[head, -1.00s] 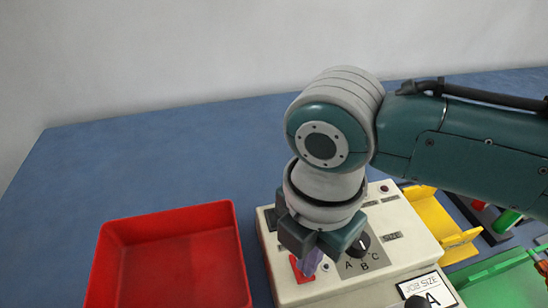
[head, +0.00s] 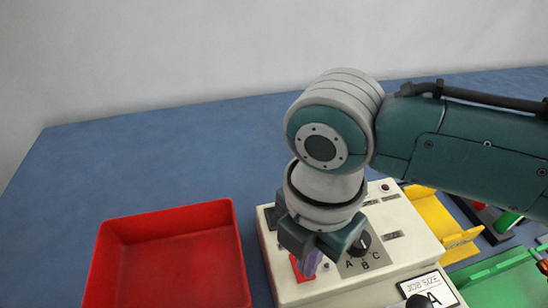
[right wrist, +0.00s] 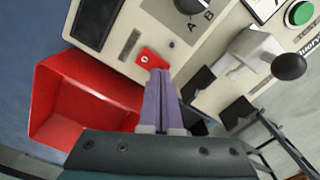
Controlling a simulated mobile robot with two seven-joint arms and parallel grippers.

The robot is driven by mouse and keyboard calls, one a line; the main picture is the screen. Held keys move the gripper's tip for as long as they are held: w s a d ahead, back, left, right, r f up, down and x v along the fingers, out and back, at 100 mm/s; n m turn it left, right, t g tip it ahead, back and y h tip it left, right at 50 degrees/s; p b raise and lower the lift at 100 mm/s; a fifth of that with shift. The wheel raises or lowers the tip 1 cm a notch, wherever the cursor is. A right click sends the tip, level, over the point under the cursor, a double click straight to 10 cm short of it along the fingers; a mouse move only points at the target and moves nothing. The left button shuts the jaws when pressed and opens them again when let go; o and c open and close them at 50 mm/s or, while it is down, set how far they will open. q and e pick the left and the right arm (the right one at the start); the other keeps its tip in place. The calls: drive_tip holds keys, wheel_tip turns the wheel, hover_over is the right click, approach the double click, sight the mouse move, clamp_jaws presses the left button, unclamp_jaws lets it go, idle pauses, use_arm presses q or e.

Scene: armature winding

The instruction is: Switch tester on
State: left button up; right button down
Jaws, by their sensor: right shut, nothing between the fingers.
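The tester (head: 385,273) is a cream box with a dark selector knob (head: 359,243) marked A, B, C. Its red switch (head: 300,269) sits near its left front, partly hidden by my gripper in the head view. The red switch (right wrist: 152,60) shows more clearly in the right wrist view. My right gripper (head: 308,264) is shut and empty, with its purple fingertips just beside the switch. The fingertips also show in the right wrist view (right wrist: 160,75), close to the switch's edge; I cannot tell whether they touch it. My left gripper is not in view.
An empty red tray (head: 170,258) lies left of the tester. A yellow holder (head: 440,222) and a green tray (head: 505,280) are to the right. A lever with a black ball knob (right wrist: 289,66) stands near a green button (right wrist: 299,13). The blue table behind is clear.

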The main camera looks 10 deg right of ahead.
drive_tip(key=shift+f+b, duration=0.45)
drive_tip(key=shift+f, duration=0.25)
drive_tip(key=shift+r, duration=0.1)
wheel_tip(320, 180, up, 7)
drive_tip(key=p, duration=0.7)
drive_tip(key=shift+p, duration=0.4)
drive_tip(key=shift+a, duration=0.1)
